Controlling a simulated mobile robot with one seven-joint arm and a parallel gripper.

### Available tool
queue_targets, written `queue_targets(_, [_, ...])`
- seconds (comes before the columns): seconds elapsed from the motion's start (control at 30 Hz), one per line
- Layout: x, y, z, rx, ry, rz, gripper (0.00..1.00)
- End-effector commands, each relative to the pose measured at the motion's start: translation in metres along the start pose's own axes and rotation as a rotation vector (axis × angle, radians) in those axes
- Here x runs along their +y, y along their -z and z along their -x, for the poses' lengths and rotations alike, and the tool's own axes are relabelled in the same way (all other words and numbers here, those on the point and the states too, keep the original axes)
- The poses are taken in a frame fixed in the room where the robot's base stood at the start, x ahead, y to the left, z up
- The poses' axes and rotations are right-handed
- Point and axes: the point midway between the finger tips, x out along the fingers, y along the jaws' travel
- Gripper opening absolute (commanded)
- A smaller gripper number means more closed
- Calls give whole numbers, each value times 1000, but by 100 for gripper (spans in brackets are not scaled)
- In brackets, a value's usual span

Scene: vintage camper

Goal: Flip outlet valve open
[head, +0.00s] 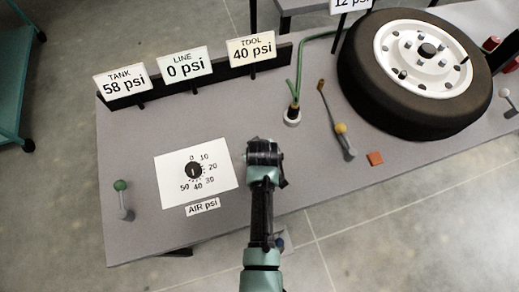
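Several lever-like parts are on the grey bench (230,130); none is labelled as the outlet valve. A lever with a green knob (120,186) stands at the bench's front left. A thin lever-like part with a yellow ball (341,128) lies right of centre. A white-knobbed lever (505,93) is at the far right edge. My gripper (263,146) is over the middle of the bench, right of the dial card and apart from the green knob. Its fingers are seen from above and behind, so their opening is unclear.
A dial (194,170) sits on a white card marked in psi. Signs read tank 58 psi (123,82), line 0 psi (185,66) and tool 40 psi (251,49). A wheel (370,90) fills the right.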

Motion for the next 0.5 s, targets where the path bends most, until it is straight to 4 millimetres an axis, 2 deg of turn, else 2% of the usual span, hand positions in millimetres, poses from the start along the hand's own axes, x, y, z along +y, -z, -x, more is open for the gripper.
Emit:
queue_targets(0.03, [0, 0, 0, 0, 0, 0, 12])
queue_targets(0.1, [0, 0, 0, -1, 0, 0, 0])
queue_targets(0.5, [0, 0, 0, -1, 0, 0, 0])
